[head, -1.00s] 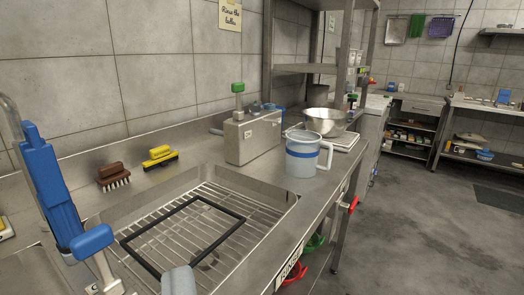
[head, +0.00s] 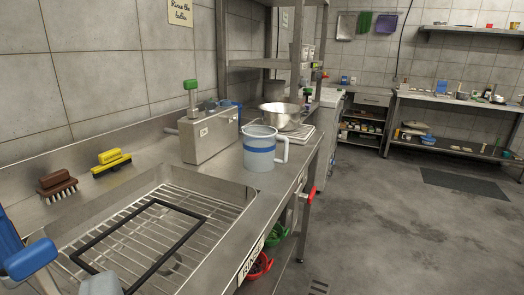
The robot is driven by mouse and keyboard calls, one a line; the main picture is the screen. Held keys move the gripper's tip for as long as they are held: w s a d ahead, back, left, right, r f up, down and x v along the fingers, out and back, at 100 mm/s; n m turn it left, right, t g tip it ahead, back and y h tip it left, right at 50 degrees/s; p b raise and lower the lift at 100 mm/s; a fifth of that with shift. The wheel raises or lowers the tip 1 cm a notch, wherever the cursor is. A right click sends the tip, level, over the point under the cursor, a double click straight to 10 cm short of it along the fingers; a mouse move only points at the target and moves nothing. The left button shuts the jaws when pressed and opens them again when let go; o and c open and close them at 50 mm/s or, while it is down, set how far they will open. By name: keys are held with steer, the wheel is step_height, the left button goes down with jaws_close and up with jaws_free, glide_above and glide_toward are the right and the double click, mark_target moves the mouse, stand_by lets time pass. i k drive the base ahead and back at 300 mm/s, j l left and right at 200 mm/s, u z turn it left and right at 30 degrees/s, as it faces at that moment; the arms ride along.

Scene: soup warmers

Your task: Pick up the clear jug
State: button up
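The clear jug (head: 259,161) stands upright on the steel counter, right of the sink and near the counter's front edge. It is a pale, see-through jug with a blue band around it, and its handle points to the right. No hand or tool touches it.
A grey metal box (head: 208,137) with a green-topped knob stands just left of the jug. A steel bowl (head: 280,117) stands behind it. A sink grid (head: 165,222) with a black frame, brown brush (head: 57,186) and yellow brush (head: 111,161) lie left. Open floor (head: 400,240) is right.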

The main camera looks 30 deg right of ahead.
mark_target(260, 142)
steer(key=i+l+u, duration=0.15)
steer(key=i+l, duration=0.65)
